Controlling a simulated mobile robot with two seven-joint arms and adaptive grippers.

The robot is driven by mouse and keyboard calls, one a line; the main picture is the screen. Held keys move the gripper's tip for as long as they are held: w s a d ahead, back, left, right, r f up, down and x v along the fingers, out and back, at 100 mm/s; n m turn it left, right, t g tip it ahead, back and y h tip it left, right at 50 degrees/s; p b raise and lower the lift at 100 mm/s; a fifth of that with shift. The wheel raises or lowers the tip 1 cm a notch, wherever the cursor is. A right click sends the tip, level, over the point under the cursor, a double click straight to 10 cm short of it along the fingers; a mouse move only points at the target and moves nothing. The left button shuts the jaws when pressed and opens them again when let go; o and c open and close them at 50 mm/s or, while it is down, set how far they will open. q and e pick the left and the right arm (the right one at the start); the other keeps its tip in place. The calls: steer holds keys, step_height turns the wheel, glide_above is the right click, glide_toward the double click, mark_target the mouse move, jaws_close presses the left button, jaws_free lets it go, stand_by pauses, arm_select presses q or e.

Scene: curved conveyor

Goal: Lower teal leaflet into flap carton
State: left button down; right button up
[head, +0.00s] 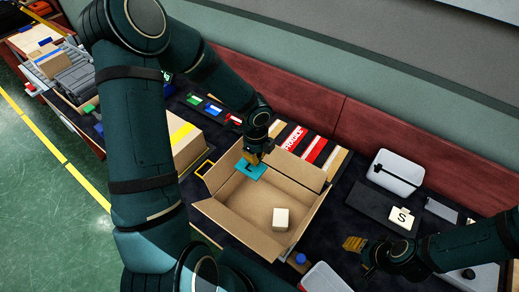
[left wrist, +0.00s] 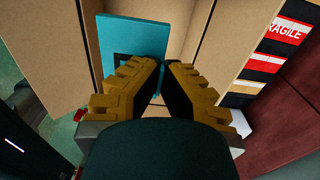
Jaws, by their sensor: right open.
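The teal leaflet (head: 254,171) is at the left gripper's fingertips, over the open carton near its back left side. In the left wrist view the leaflet (left wrist: 112,42) is a teal sheet with a darker panel, against the cardboard walls. My left gripper (head: 252,158) is shut on the leaflet's edge; its yellow fingers (left wrist: 163,66) converge there. The flap carton (head: 233,219) stands open with its flaps spread outward. A small whitish block (head: 280,218) lies on its floor. My right gripper (head: 352,244) is open and empty, to the right of the carton.
Striped and red FRAGILE strips (head: 314,150) lie behind the carton. A closed carton with yellow tape (head: 190,140) stands at left. A white bin (head: 398,172) and an S card (head: 402,220) are at right. A blue round item (head: 300,258) sits by the front flap.

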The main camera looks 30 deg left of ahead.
arm_select(q)
step_height(320, 180, down, 9)
steer(key=b, duration=0.5)
steer(key=shift+s+f, duration=0.1)
steer(key=shift+f, duration=0.1)
stand_by(0.6)
